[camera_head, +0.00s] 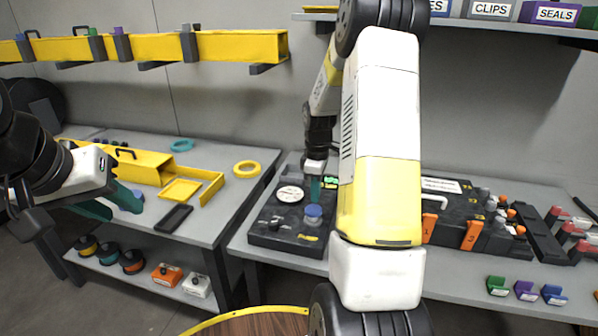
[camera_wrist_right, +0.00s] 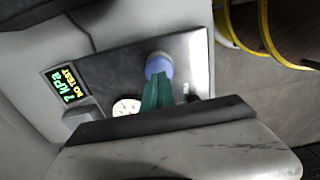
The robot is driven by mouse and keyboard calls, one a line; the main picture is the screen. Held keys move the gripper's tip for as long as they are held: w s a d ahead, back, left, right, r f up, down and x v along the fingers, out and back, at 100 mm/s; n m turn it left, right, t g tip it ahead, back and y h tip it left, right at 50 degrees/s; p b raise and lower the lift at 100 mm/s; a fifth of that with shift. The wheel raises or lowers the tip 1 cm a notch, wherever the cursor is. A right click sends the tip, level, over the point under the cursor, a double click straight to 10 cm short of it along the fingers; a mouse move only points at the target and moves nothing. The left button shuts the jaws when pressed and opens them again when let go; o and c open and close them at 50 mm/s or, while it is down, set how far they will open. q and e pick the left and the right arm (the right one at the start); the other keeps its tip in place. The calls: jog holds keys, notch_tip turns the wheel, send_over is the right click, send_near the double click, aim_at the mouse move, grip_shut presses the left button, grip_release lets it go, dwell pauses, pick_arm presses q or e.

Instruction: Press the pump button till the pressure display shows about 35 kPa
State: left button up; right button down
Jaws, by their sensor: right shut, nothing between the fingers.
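The black pump box (camera_head: 265,238) sits on the right bench, with a blue round pump button (camera_head: 313,212) on top. My right gripper (camera_head: 314,200) is shut and empty, pointing down with its teal fingertips at the button's top. In the right wrist view, the shut fingers (camera_wrist_right: 157,85) overlap the edge of the blue button (camera_wrist_right: 158,65); I cannot tell whether it is pressed down. The pressure display (camera_wrist_right: 65,85) reads about 7 kPa in green, with a yellow line ending in "TEST".
A white dial (camera_head: 290,194) is on the pump box. A yellow tray (camera_head: 180,190), a black slab (camera_head: 173,218) and a yellow ring (camera_head: 246,169) lie on the left bench. My right arm hides part of the right bench. A black unit with orange tags (camera_head: 450,230) stands right.

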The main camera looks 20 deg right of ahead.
aim_at(315, 210)
jog(key=shift+f, duration=1.6)
jog(key=shift+f, duration=1.45)
jog(key=shift+s, duration=0.1)
notch_tip(315, 210, up, 14)
jog(key=shift+r, duration=0.2)
jog(key=r, duration=0.1)
jog(key=w, duration=0.1)
jog(key=r, duration=0.1)
jog(key=shift+w+a+r, duration=0.15)
jog(key=shift+a+r, duration=0.15)
